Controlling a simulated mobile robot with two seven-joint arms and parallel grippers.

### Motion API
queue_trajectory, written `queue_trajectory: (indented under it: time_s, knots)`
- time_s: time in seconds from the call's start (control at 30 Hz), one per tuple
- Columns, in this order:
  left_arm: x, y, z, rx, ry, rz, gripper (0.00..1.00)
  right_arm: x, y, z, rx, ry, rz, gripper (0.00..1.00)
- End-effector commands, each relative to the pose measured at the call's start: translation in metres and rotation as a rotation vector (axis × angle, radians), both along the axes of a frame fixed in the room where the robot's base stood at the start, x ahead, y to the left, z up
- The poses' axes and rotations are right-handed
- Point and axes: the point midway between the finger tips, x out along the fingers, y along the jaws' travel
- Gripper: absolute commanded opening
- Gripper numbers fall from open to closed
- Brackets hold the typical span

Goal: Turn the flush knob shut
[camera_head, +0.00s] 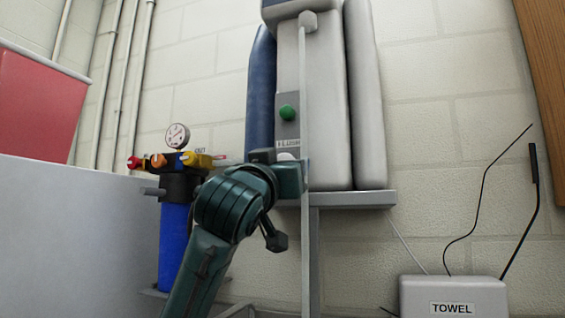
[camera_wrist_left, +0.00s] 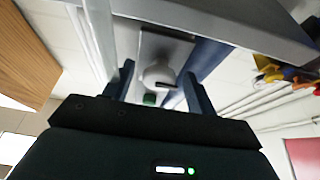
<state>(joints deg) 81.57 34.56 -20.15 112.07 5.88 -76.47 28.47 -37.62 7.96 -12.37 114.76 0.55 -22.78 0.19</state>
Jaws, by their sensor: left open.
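A white round knob (camera_wrist_left: 158,75) with a dark mark sits on a grey panel (camera_wrist_left: 152,45). In the left wrist view it lies between the tips of my left gripper (camera_wrist_left: 158,88), which is open with a gap on both sides. In the head view only the top of the white knob (camera_head: 287,156) shows above my left gripper (camera_head: 288,176). A green knob (camera_head: 288,113) is higher on the same panel, with a small label between them that I cannot read clearly. I cannot tell which knob is the flush one. My right gripper is not in view.
A thin vertical metal post (camera_head: 305,120) stands close beside my left gripper, with a grey shelf (camera_head: 355,199) to the right. At left is a blue filter (camera_head: 174,245) with a gauge (camera_head: 177,136) and coloured knobs. A towel box (camera_head: 453,292) is lower right.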

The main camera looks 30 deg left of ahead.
Motion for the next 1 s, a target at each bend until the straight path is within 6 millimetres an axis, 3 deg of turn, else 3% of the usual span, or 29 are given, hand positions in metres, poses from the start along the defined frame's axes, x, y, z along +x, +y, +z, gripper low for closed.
queue_trajectory:
  time_s: [0.23,0.73,1.0]
  knots:
    - [0.0004,0.0001,-0.0004,0.0,0.0,0.0,0.55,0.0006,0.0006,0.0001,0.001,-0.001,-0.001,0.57]
    - [0.0,0.0,-0.0002,0.0,0.0,0.0,0.14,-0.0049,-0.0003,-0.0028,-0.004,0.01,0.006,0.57]
    - [-0.0001,0.0004,0.0002,0.024,0.007,0.0,0.13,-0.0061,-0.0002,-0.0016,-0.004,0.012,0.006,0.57]
